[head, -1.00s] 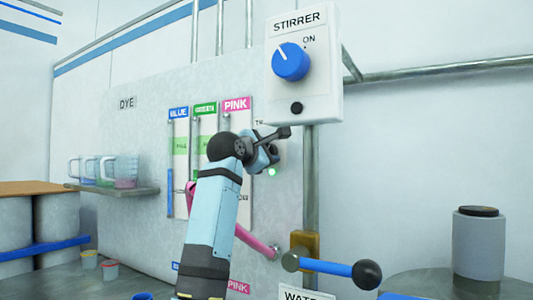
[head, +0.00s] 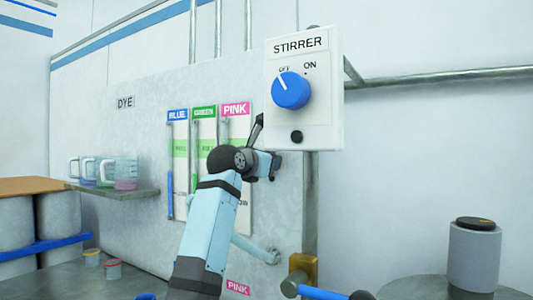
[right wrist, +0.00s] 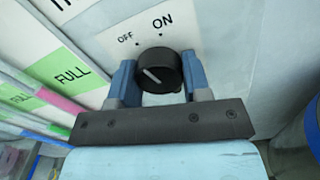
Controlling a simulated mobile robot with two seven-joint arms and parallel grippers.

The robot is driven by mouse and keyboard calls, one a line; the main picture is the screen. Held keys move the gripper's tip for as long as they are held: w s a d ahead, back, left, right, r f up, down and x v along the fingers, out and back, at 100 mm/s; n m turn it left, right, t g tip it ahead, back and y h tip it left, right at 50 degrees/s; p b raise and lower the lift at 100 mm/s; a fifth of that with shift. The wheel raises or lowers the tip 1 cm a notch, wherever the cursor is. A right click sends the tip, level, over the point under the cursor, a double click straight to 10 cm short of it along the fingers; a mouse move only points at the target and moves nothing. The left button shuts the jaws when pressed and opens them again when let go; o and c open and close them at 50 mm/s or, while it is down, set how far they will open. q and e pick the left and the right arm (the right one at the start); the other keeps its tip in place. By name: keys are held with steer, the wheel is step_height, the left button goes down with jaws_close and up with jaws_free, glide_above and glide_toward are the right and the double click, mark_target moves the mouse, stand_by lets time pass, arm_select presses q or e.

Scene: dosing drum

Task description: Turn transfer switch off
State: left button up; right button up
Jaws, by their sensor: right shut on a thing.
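The transfer switch is a black round knob (right wrist: 160,72) with a white pointer line, below OFF and ON labels, in the right wrist view. Its pointer slants up and left, to the OFF side. My right gripper (right wrist: 158,82) is shut on the knob, one blue finger on each side. In the head view my right gripper (head: 266,165) is at the panel just below the stirrer box and hides the knob and its label. My left gripper is in no view.
A stirrer box (head: 305,120) with a blue knob (head: 291,90) hangs just above my gripper. A valve with a blue handle (head: 322,292) is below right. Dye gauges (head: 205,150) stand left of the gripper, and a shelf with jugs (head: 125,188) is farther left.

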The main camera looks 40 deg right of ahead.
arm_select(q)
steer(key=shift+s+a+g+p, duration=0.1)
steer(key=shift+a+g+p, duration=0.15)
steer(key=shift+p, duration=0.65)
arm_select(e)
steer(key=shift+n, duration=1.6)
steer(key=o, duration=0.9)
steer(key=shift+o, duration=0.2)
